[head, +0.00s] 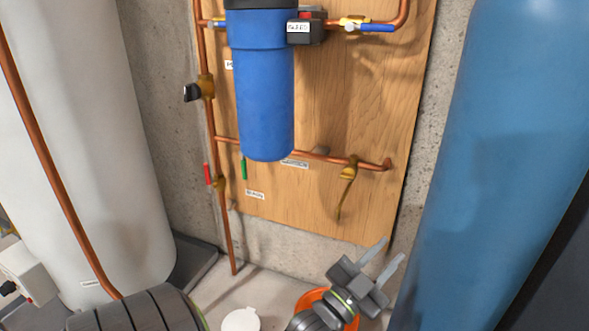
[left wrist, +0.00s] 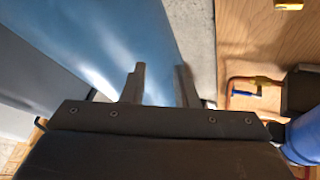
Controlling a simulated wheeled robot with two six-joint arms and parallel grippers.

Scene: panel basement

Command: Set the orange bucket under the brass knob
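The orange bucket (head: 309,298) is on the floor at the bottom of the head view, mostly hidden behind my left gripper. My left gripper (head: 390,251) is in front of and above it, its fingers pointing up and right. In the left wrist view the two fingers of this gripper (left wrist: 160,75) stand apart with nothing between them. A brass fitting with a long brass lever (head: 347,187) hangs from the lower copper pipe, above and a little right of the bucket. No round brass knob is clear to me. My right gripper is not in view.
A tall blue tank (head: 500,150) stands close to the right of my gripper, and a white tank (head: 90,130) stands at the left. A blue filter housing (head: 264,90) and copper pipes are on the wooden panel (head: 380,90). A white round object (head: 241,320) is on the floor left of the bucket.

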